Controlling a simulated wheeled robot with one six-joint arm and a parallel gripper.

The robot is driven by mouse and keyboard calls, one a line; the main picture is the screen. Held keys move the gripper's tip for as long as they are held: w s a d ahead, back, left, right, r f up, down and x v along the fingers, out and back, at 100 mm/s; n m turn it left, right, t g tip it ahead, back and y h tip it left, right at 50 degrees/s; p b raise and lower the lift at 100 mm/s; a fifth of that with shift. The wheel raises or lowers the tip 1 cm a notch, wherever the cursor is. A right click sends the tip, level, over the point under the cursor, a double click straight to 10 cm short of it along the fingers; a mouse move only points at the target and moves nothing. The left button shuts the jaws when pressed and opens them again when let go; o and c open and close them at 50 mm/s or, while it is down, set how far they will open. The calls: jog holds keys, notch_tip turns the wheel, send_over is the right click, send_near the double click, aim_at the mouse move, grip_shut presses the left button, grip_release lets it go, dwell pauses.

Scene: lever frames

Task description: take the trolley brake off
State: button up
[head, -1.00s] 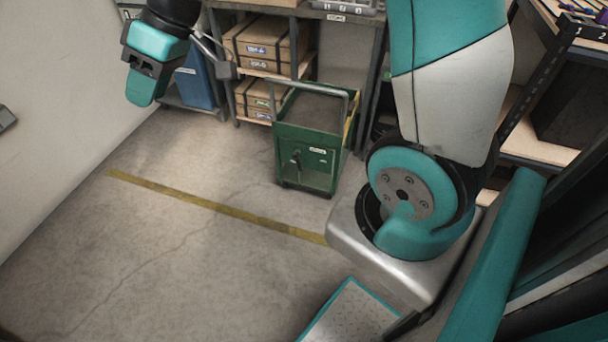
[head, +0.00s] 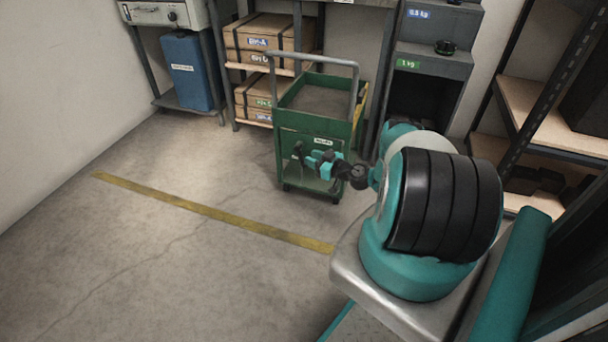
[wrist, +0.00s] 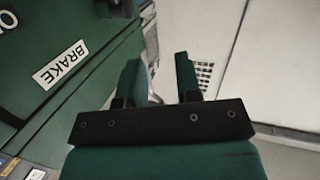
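The green trolley (head: 309,178) stands upright on the floor with a grey push handle on top. Its front panel carries a small white label, which reads BRAKE in the wrist view (wrist: 60,65). A dark brake lever (head: 298,150) is on that panel, just left of my gripper (head: 312,160). In the wrist view my gripper (wrist: 160,78) has its two fingers apart with nothing between them. A dark piece (wrist: 118,8) at the top edge there may be part of the lever. I cannot tell whether a finger touches the lever.
Behind the trolley are shelves with boxes (head: 262,35) and a blue container (head: 187,70). A grey cabinet (head: 437,62) stands behind to the right, with open shelving (head: 550,110) farther right. The floor left of the trolley is clear, crossed by a yellow line (head: 205,210).

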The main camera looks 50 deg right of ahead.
jog(key=s+d+f+m+t+h+b, duration=0.1)
jog(key=s+f+m+h+b, duration=0.1)
jog(key=s+f+h, duration=0.5)
jog(key=y+b, duration=0.2)
jog(key=b, duration=1.9)
send_near(301, 157)
jog(key=w+d+f, duration=0.2)
jog(key=w+f, duration=0.1)
jog(key=w, duration=0.2)
jog(key=w+b, duration=0.1)
jog(key=w, duration=0.1)
jog(key=w+b, duration=0.1)
jog(key=w, duration=0.1)
jog(key=shift+d+r, duration=0.15)
jog(key=shift+d, duration=0.2)
jog(key=shift+c, duration=0.4)
grip_shut()
